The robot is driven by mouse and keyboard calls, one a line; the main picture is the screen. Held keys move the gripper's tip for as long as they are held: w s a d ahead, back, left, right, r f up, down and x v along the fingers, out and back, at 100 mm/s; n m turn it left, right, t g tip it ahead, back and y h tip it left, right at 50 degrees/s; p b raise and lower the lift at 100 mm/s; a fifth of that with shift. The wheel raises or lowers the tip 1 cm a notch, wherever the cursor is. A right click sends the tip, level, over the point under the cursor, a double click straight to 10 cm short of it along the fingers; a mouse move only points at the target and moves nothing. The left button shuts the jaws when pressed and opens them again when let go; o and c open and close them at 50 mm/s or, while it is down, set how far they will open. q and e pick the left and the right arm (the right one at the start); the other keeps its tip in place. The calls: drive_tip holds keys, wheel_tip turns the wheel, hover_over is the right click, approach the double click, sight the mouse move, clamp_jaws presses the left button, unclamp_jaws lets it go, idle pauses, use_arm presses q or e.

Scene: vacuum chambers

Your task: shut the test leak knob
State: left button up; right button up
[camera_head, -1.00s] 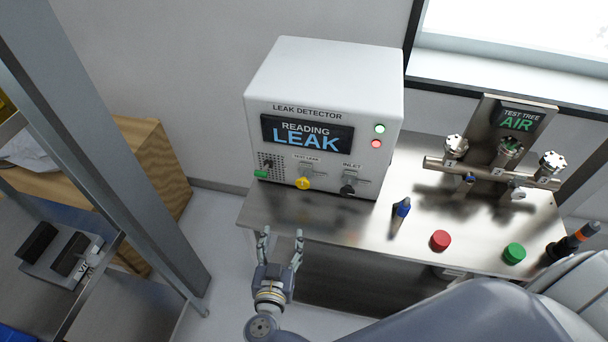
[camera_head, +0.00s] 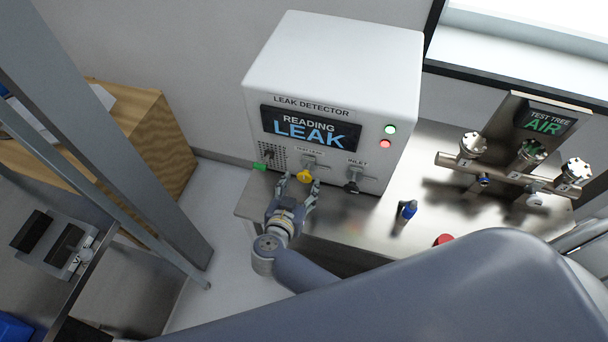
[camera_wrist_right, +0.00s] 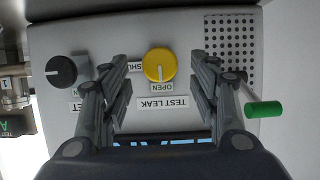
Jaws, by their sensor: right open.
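The test leak knob (camera_head: 304,176) is yellow and sits low on the front of the leak detector (camera_head: 330,70). In the right wrist view the knob (camera_wrist_right: 159,65) is round, and its mark points to the OPEN label; a partly covered SHUT label is beside it. My right gripper (camera_head: 298,183) is open in front of the panel, its fingers on either side of the knob with gaps; the wrist view shows the same fingers (camera_wrist_right: 158,62). Contact is not visible. The detector's screen reads LEAK. My left gripper is not in view.
A black inlet knob (camera_head: 351,187) and a green-tipped lever (camera_head: 260,166) flank the yellow knob. A blue-topped item (camera_head: 407,211) stands on the metal bench. The test tree (camera_head: 515,165) is at the right; a shelf frame stands at the left.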

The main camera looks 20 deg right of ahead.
sight(304, 179)
drive_tip(key=x, duration=0.3)
drive_tip(key=shift+w+d+f, duration=0.3)
drive_tip(key=shift+w+d, duration=0.05)
drive_tip(key=shift+w, duration=0.2)
drive_tip(key=shift+c, duration=0.8)
drive_tip(key=c, duration=0.9)
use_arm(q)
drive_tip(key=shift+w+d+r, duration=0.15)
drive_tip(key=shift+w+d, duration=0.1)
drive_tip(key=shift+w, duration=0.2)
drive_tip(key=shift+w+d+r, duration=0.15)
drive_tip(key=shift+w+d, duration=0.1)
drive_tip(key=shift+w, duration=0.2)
